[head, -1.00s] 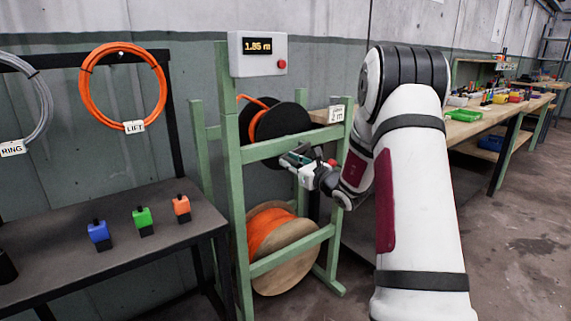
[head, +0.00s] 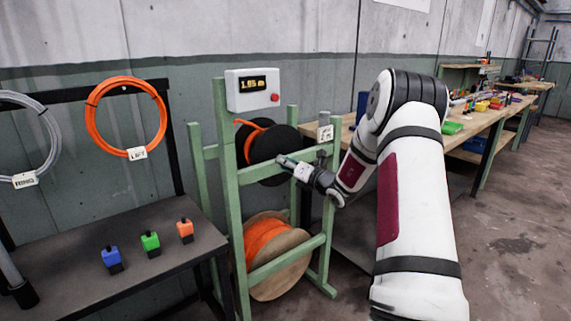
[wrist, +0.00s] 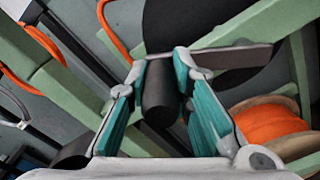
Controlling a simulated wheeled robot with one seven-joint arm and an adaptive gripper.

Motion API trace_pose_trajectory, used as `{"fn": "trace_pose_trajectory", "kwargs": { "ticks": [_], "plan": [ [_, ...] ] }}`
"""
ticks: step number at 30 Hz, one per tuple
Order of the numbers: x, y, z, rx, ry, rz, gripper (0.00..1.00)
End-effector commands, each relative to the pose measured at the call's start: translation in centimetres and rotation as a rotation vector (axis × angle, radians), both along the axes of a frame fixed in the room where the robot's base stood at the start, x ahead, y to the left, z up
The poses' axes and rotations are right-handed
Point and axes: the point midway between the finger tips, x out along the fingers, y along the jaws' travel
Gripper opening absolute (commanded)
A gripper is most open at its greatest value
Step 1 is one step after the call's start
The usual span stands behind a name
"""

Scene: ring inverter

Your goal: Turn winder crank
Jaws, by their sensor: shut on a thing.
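The winder is a green frame (head: 233,185) with a black take-up reel (head: 284,140) on top and a wooden spool of orange cable (head: 263,240) below. My gripper (head: 284,160) is at the front of the frame, close to the black reel. In the wrist view, the teal fingers of my gripper (wrist: 158,68) are closed around a dark cylindrical crank handle (wrist: 160,100). A flat grey-brown crank arm (wrist: 235,58) runs right from its far end. In the head view the handle is hidden by my gripper. The display box (head: 252,89) seems to read 1.85 m.
A dark table (head: 90,285) with blue, green and orange blocks stands at left. A rack holds a grey coil (head: 45,120) and an orange coil (head: 92,105). A wooden workbench (head: 480,120) with several items is at right. Frame bars are close around my gripper.

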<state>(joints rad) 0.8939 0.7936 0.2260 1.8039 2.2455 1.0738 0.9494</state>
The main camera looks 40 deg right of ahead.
Motion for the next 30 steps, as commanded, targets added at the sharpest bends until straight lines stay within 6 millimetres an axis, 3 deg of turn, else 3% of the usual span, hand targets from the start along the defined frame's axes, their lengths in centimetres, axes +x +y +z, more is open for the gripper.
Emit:
{"fn": "trace_pose_trajectory", "kwargs": {
  "ticks": [5,20,21,24,30],
  "plan": [
    [0.04,-0.56,0.96,-0.010,-0.010,-0.004,0.00],
    [0.06,-0.74,1.12,-0.012,-0.011,-0.005,0.00],
    [0.06,-0.74,1.13,-0.013,-0.011,-0.006,0.23],
    [0.05,-0.70,1.05,-0.011,-0.010,-0.006,0.41],
    [0.04,-0.58,0.89,-0.009,-0.007,-0.003,0.41]
  ]
}}
